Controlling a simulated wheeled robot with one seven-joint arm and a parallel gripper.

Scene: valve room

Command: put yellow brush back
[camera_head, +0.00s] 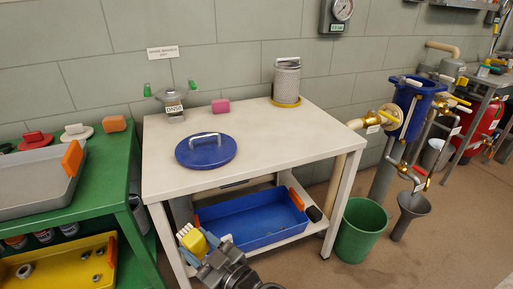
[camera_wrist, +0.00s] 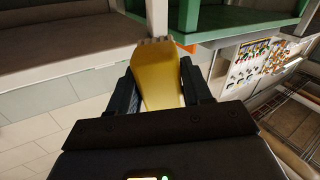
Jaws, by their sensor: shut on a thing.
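The yellow brush (camera_head: 194,241) is held in my gripper (camera_head: 208,249), in front of the white table's lower left part in the head view. Its pale bristles point up and to the left. In the wrist view the yellow brush (camera_wrist: 162,78) lies between the two dark fingers of my gripper (camera_wrist: 160,88), which are shut on it. The fingers hide part of its sides, and its pale tip shows at the far end. I cannot tell which place the brush belongs to.
A green bench (camera_head: 75,207) stands left; a green bucket (camera_head: 360,232) stands right.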

